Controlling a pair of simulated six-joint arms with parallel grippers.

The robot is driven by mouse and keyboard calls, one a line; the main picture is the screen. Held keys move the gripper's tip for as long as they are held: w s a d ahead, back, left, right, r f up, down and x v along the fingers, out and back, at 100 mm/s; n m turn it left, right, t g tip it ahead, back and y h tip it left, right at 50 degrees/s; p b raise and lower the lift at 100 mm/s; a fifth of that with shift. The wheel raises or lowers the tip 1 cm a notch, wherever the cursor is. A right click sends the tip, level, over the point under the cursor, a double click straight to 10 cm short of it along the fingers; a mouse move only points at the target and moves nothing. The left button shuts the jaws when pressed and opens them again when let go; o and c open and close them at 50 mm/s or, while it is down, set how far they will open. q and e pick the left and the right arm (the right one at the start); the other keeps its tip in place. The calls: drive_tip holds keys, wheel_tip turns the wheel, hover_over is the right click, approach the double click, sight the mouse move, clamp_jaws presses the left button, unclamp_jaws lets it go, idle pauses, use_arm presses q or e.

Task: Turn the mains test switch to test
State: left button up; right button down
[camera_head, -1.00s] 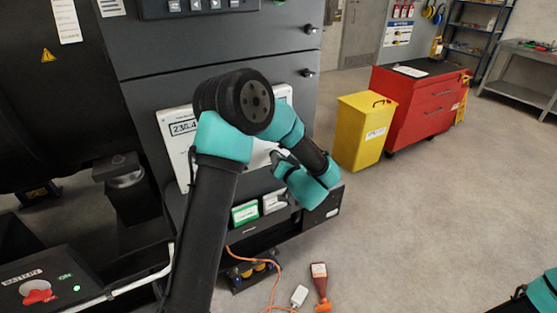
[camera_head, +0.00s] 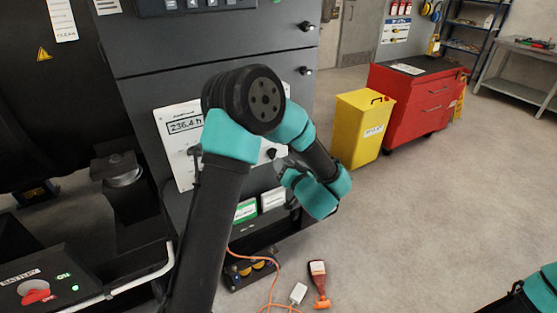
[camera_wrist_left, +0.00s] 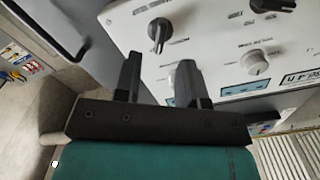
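The white control panel (camera_head: 176,152) with a digital display stands on the grey cabinet, partly hidden by my left arm. A black knob (camera_head: 271,153) shows at its right part. In the left wrist view, a black pointer knob (camera_wrist_left: 159,30) sits on the white panel (camera_wrist_left: 213,45), just beyond my fingertips. A pale round knob (camera_wrist_left: 254,62) and another black knob (camera_wrist_left: 285,5) are farther right. The labels are too small to read, so I cannot tell which is the mains test switch. My left gripper (camera_wrist_left: 159,65) is open and empty, apart from the knobs. My right gripper is out of view.
Green and white boxes (camera_head: 245,210) sit low on the cabinet. An orange cable (camera_head: 275,280) and a red handheld device (camera_head: 319,283) lie on the floor. A yellow bin (camera_head: 362,128) and red tool cart (camera_head: 418,105) stand right, with free floor in front.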

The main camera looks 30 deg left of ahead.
use_arm(q)
drive_tip(key=v, duration=1.2)
drive_tip(key=shift+d, duration=0.2)
wheel_tip(320, 180, down, 19)
drive_tip(key=w+a+m+t+h, duration=0.1)
drive_tip(key=a+m+h, duration=0.2)
drive_tip(key=h, duration=0.8)
drive_tip(key=s+d+f+g+h, duration=0.1)
drive_tip(key=s+f+g+h, duration=0.3)
drive_tip(key=s, duration=0.5)
drive_tip(key=s+d+f+m+g+h, duration=0.1)
drive_tip(key=s+f+g+h, duration=0.3)
drive_tip(key=s+f, duration=0.4)
drive_tip(key=shift+s+d+f+g, duration=0.35)
drive_tip(key=shift+f+g, duration=0.25)
drive_tip(key=shift+g, duration=0.1)
drive_tip(key=shift+a, duration=0.15)
